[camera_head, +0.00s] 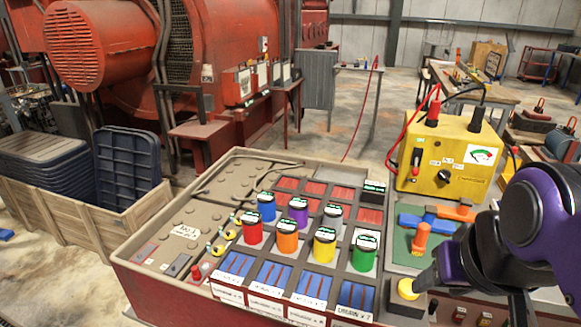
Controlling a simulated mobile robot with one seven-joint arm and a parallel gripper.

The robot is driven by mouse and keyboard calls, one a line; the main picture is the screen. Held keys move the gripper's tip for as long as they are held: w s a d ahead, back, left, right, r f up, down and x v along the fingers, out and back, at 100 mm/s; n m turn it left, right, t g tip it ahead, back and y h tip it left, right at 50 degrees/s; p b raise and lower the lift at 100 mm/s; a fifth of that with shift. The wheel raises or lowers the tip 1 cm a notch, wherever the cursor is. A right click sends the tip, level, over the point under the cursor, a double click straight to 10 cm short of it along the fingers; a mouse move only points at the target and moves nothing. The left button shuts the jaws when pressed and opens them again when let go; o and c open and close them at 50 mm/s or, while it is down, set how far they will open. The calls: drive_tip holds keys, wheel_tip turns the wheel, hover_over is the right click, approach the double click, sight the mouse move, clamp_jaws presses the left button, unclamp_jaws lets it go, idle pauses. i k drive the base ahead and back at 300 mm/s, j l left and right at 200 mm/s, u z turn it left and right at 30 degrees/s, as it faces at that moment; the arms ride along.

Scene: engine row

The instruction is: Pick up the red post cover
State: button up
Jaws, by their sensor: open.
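A red cylinder with a dark top (252,230) stands at the left of a cluster of coloured cylinders on the large bench panel. A much smaller red cap (197,271) sits near the panel's front left. A red terminal piece (433,110) stands on top of the yellow charger box. I cannot tell which of these is the red post cover. My gripper (475,292) is at the lower right, dark and partly in view below my purple arm.
Blue, purple, grey, orange, yellow and green cylinders (364,252) crowd the panel's middle. A yellow charger box (452,158) with cables stands behind, right of the panel. A green mat (402,246) holds orange and blue pieces. A wooden crate (77,226) with dark trays is at left.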

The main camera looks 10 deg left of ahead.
sight(196, 274)
drive_tip(key=i+j+z, duration=0.1)
drive_tip(key=j, duration=0.45)
drive_tip(key=i+j+z, duration=0.1)
drive_tip(key=j, duration=0.45)
drive_tip(key=j+z, duration=0.1)
drive_tip(key=j, duration=0.45)
drive_tip(key=i+j, duration=0.1)
drive_tip(key=j, duration=1)
drive_tip(key=i+j, duration=0.15)
drive_tip(key=j, duration=0.4)
drive_tip(key=k+j, duration=0.15)
drive_tip(key=k+j+u, duration=0.2)
drive_tip(key=k, duration=0.3)
drive_tip(key=i+z, duration=0.1)
drive_tip(key=i, duration=0.25)
drive_tip(key=i+j+z, duration=0.1)
drive_tip(key=i, duration=0.25)
